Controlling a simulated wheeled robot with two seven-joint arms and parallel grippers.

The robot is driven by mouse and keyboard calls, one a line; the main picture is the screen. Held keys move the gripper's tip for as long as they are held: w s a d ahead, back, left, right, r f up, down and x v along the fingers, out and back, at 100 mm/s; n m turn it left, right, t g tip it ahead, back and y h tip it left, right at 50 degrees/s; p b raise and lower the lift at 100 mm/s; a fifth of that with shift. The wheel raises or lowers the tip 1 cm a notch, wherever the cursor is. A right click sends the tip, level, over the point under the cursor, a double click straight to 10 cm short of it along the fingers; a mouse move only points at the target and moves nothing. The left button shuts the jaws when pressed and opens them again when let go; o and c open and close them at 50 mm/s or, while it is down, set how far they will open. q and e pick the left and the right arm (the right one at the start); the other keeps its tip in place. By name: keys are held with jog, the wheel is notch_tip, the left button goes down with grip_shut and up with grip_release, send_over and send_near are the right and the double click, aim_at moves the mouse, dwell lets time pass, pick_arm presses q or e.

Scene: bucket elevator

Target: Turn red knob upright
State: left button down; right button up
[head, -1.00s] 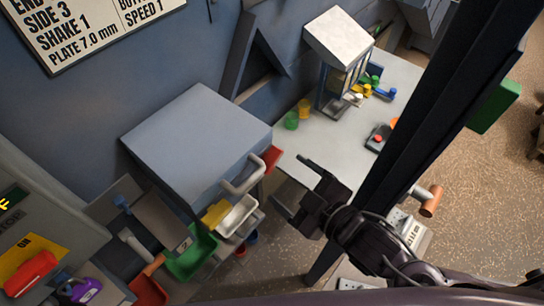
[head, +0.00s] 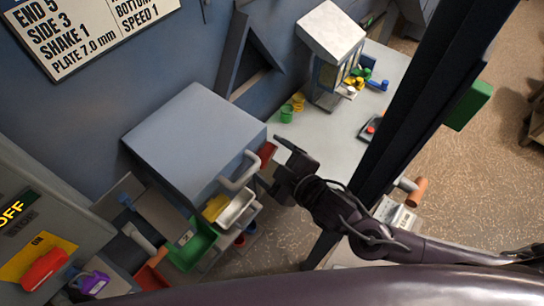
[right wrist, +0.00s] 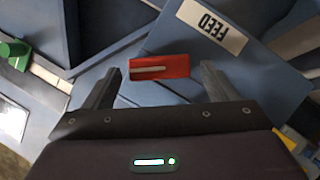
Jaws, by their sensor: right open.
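A red knob (head: 267,154) sits on the side of the blue-grey box. In the right wrist view, the fingers of my right gripper (right wrist: 160,72) stand left and right of the knob, with a gap on both sides. My left gripper is not in view.
The box (head: 195,135) has a grey handle (head: 240,172) close to my right gripper. Colored trays, including a green one (head: 192,245), are below. Another red handle (head: 44,270) is on the left panel, by an OFF display. A dark post (head: 425,120) stands to the right.

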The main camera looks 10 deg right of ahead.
jog(key=c, duration=1)
jog(key=shift+f, duration=0.1)
jog(key=shift+a+f+n+b, duration=0.1)
jog(key=shift+n+b, duration=0.4)
jog(key=shift+s+f+n+t+b, duration=0.15)
jog(key=shift+n+t+b, duration=0.3)
jog(key=shift+n+t, duration=0.3)
jog(key=n+t, duration=0.1)
jog(key=n, duration=0.2)
jog(key=shift+a+h, duration=0.1)
jog(key=shift+h, duration=0.2)
jog(key=shift+f+n+t, duration=0.25)
jog(key=shift+n+t, duration=0.6)
jog(key=shift+n, duration=0.7)
